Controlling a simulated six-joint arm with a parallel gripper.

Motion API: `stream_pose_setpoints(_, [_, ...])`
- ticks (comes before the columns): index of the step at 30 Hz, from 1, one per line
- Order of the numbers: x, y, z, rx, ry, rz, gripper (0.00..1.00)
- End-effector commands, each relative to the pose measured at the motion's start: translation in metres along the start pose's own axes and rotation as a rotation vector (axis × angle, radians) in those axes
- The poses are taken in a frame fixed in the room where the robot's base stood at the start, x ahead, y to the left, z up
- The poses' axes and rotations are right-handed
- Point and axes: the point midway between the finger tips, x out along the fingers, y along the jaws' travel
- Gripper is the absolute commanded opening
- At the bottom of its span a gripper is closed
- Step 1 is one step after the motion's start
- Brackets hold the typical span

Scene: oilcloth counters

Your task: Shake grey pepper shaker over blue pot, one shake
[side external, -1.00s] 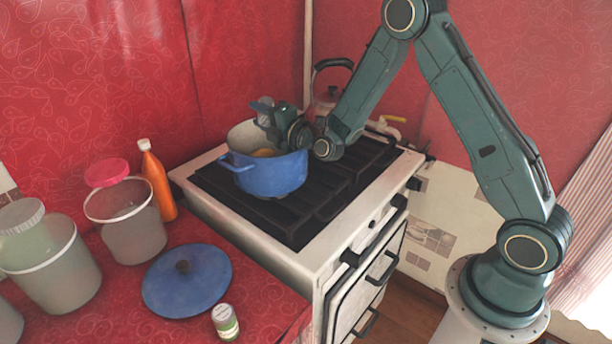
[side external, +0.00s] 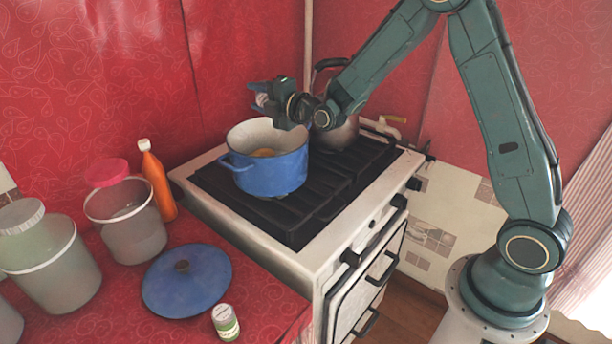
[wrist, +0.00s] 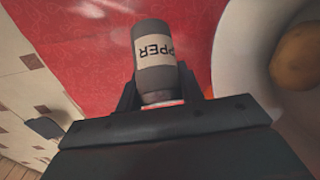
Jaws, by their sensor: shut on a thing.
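The blue pot (side external: 272,172) stands on the stove with its lid off and something orange-brown inside; its pale inner wall (wrist: 262,40) and a brownish round food piece (wrist: 298,56) show at the right of the wrist view. My gripper (side external: 264,97) is above the pot's back right rim. It is shut on the grey pepper shaker (wrist: 155,48), whose label reads "PPER" upside down in the wrist view. In the side view the shaker is small and mostly hidden by the fingers, so its tilt is hard to tell there.
A kettle (side external: 338,132) stands behind the pot, close to my wrist. The blue lid (side external: 200,290), a green-labelled shaker (side external: 225,322), an orange bottle (side external: 158,182) and clear tubs (side external: 130,230) are on the red counter at left. The front burners (side external: 310,205) are clear.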

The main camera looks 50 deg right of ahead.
Motion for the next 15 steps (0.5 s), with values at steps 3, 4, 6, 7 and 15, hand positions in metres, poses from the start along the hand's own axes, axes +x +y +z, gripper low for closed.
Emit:
stream_pose_setpoints(3, [-0.001,0.001,0.001,0.027,-0.004,-0.025,0.14])
stream_pose_setpoints(4, [-0.002,0.001,0.001,0.033,-0.006,-0.031,0.14])
stream_pose_setpoints(6, [-0.001,-0.012,0.0,0.041,-0.005,-0.043,0.14])
stream_pose_setpoints(7, [0.0,-0.016,0.0,0.043,-0.004,-0.047,0.14])
stream_pose_setpoints(15, [0.002,-0.046,-0.003,0.065,-0.001,-0.066,0.14])
